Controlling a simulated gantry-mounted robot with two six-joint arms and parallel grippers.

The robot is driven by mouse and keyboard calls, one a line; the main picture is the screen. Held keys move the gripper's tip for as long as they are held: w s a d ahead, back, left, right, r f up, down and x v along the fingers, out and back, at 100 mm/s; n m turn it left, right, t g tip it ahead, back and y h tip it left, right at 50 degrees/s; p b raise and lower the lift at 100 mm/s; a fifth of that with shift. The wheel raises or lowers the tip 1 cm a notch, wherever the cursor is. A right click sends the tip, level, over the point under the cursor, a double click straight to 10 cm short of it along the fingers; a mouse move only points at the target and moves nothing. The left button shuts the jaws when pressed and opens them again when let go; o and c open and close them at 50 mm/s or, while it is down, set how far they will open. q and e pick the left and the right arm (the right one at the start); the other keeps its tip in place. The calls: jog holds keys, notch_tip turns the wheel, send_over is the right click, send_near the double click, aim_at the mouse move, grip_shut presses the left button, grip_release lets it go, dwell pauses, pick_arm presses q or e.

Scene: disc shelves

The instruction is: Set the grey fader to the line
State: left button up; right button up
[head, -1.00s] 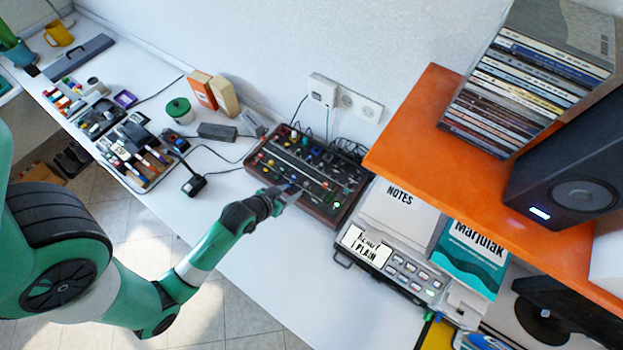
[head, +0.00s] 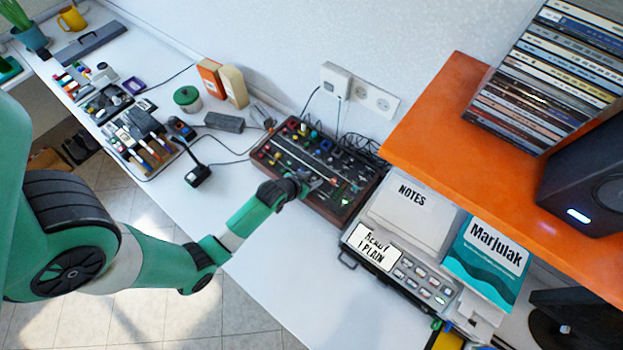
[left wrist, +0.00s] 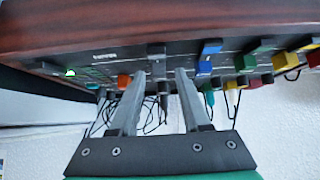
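The control panel (head: 330,208) is a dark box with wooden sides, coloured knobs and fader caps, near the wall in the head view. My left gripper (head: 314,183) reaches over its front part. In the left wrist view the panel appears upside down across the top. There my left gripper (left wrist: 161,72) is open, its two fingers apart. A grey cap (left wrist: 157,51), which looks like the grey fader, shows in line with the gap between the fingertips; I cannot tell whether they touch it. A blue cap (left wrist: 210,47) and an orange cap (left wrist: 125,81) are to either side. The line cannot be made out. My right gripper is not in view.
A grey device with a notes sheet (head: 407,207) stands right of the panel. An orange shelf (head: 450,130) overhangs at the right. A black adapter (head: 198,175) and cables lie to the left. The white table front (head: 270,262) is clear.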

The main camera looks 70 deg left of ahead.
pick_arm(q)
grip_shut()
dwell(1.2)
